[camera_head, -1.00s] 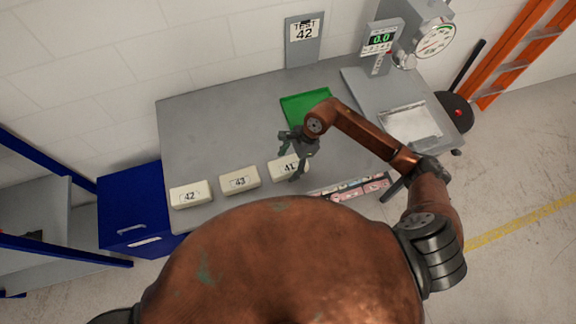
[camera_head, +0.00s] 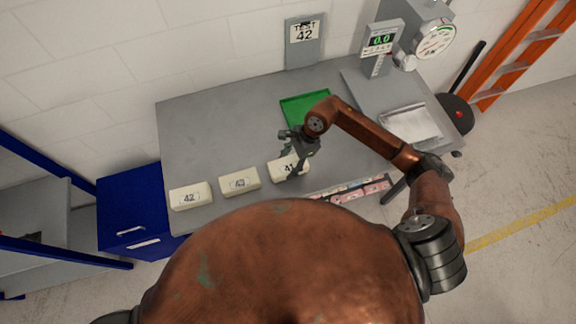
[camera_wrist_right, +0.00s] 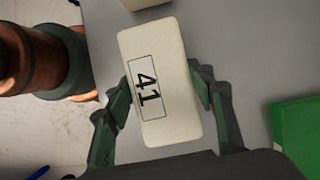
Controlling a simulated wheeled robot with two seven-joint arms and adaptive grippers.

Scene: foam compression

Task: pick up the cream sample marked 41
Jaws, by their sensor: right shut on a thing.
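The cream sample marked 41 (camera_head: 283,165) is a pale block at the right end of a row on the grey bench. My right gripper (camera_head: 292,163) is over it, shut on its two long sides. In the right wrist view the block (camera_wrist_right: 160,85) fills the middle, its 41 label facing the camera, with the fingers of my right gripper (camera_wrist_right: 160,92) at either side. Whether the block touches the bench cannot be told. My left gripper is not in view.
Cream samples 43 (camera_head: 239,182) and 42 (camera_head: 190,196) stand to the left on the bench (camera_head: 215,125). A green tray (camera_head: 303,108) lies behind the gripper. Coloured swatches (camera_head: 352,190) line the front edge.

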